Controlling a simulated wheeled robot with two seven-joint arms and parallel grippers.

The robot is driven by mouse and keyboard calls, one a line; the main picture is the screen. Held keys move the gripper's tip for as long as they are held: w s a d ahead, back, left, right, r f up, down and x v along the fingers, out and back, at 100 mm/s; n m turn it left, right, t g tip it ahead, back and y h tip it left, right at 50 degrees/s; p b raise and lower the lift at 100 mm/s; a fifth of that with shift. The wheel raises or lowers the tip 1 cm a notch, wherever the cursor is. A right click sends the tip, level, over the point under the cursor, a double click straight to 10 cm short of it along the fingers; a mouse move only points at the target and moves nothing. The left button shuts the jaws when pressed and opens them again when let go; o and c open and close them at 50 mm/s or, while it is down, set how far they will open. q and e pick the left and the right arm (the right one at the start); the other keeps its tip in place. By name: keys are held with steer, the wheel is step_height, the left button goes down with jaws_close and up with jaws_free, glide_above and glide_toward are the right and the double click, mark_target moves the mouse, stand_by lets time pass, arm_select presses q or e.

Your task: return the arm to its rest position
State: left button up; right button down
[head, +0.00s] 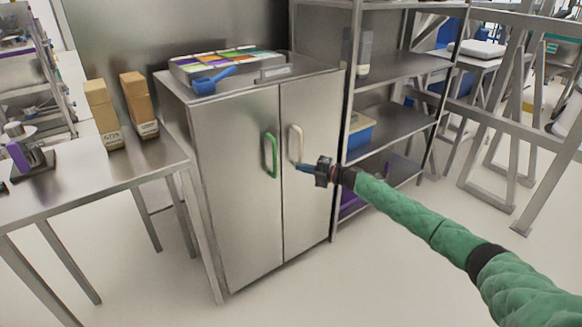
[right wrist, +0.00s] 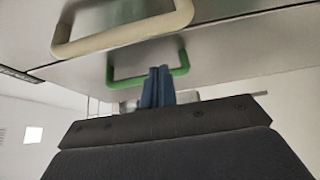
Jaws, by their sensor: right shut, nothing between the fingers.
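My right arm, in a green sleeve, reaches in from the lower right in the head view. My right gripper (head: 303,168) is shut and empty in front of the right door of the steel cabinet (head: 235,190). In the right wrist view its blue fingers (right wrist: 157,88) are together, with the green handle (right wrist: 148,75) behind them and the cream handle (right wrist: 120,36) nearer the top. In the head view the cream handle (head: 296,143) is just above the fingertips, and the green handle (head: 270,155) is to their left. I cannot tell whether the fingers touch anything. My left gripper is not in view.
Both cabinet doors look closed. A blue scoop (head: 212,80) and a colored box (head: 228,62) sit on the cabinet. A steel table (head: 90,185) stands left, with two tan packages (head: 102,115). A shelf rack (head: 395,120) stands right. The floor in front is clear.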

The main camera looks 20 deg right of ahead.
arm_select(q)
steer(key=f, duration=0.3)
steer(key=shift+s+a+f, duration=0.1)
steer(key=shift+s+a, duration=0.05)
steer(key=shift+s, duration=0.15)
arm_select(e)
steer(key=v, duration=0.5)
steer(key=shift+w+d, duration=0.15)
steer(key=shift+d, duration=0.35)
